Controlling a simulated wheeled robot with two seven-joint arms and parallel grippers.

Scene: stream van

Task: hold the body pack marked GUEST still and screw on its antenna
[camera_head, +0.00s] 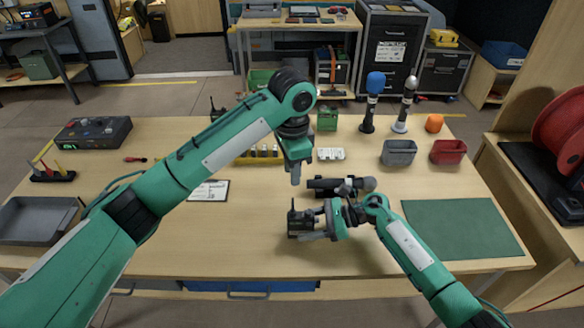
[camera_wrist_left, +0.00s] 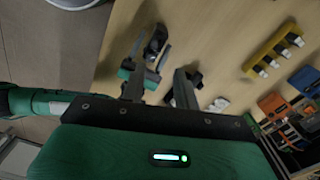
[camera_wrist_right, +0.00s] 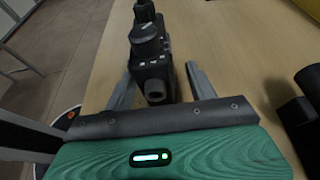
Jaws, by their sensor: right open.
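A black body pack (camera_head: 299,224) stands on the table near its front edge, with a short post on top. No marking on it is legible. It also shows in the right wrist view (camera_wrist_right: 150,65), between the fingers. My right gripper (camera_head: 312,237) is open around the pack, with gaps beside it in the right wrist view. My left gripper (camera_head: 295,178) points down above the table, behind the pack. Its two fingers stand apart and look empty in the left wrist view (camera_wrist_left: 158,80). I cannot identify a loose antenna.
A black cylindrical object (camera_head: 335,187) lies just behind my right gripper. A green mat (camera_head: 460,229) is at the right. Grey (camera_head: 398,153) and red bins (camera_head: 448,152), and microphones on stands (camera_head: 371,105), are farther back. A clipboard (camera_head: 208,190) and a grey tray (camera_head: 38,220) lie left.

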